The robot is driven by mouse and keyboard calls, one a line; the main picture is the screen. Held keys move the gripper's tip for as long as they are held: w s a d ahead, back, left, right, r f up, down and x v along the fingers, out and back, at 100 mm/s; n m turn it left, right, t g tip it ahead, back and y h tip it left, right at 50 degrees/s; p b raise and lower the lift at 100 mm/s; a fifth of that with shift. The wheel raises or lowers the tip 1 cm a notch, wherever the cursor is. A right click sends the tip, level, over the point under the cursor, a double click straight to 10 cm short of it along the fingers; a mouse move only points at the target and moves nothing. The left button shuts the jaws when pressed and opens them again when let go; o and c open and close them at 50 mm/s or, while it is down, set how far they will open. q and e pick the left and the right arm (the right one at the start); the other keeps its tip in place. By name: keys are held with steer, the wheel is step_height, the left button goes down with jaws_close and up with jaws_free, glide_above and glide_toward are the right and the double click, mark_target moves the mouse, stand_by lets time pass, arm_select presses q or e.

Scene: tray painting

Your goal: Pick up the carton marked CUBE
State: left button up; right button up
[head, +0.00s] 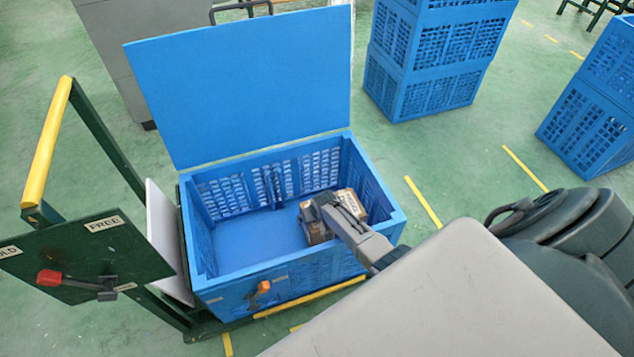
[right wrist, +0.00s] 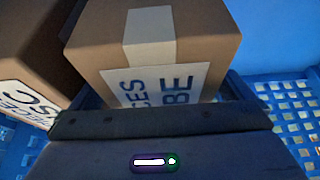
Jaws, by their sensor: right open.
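In the right wrist view a brown carton (right wrist: 150,45) with pale tape shows a white label ending in "CES" and "BE"; the start of the label is cut off or covered. A second brown carton (right wrist: 25,60), with a label ending in "SC", lies to its left. In the head view brown cartons (head: 351,201) are in the right part of the blue crate, partly hidden by my right gripper (head: 322,208). That gripper is open, down inside the crate at the cartons. In the wrist view its dark parts show at the near side of the "BE" carton. My left gripper is not in view.
The blue crate (head: 400,212) has its lid (head: 240,85) raised at the back. Its left floor is clear except for a dark upright piece at the back wall. A cart panel (head: 85,255) with a red-knobbed lever stands left. Stacked blue crates (head: 425,90) stand behind.

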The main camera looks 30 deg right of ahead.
steer(key=shift+f, duration=0.25)
stand_by(0.4)
steer(key=c, duration=1.3)
steer(key=shift+r, duration=0.1)
steer(key=shift+c, duration=0.2)
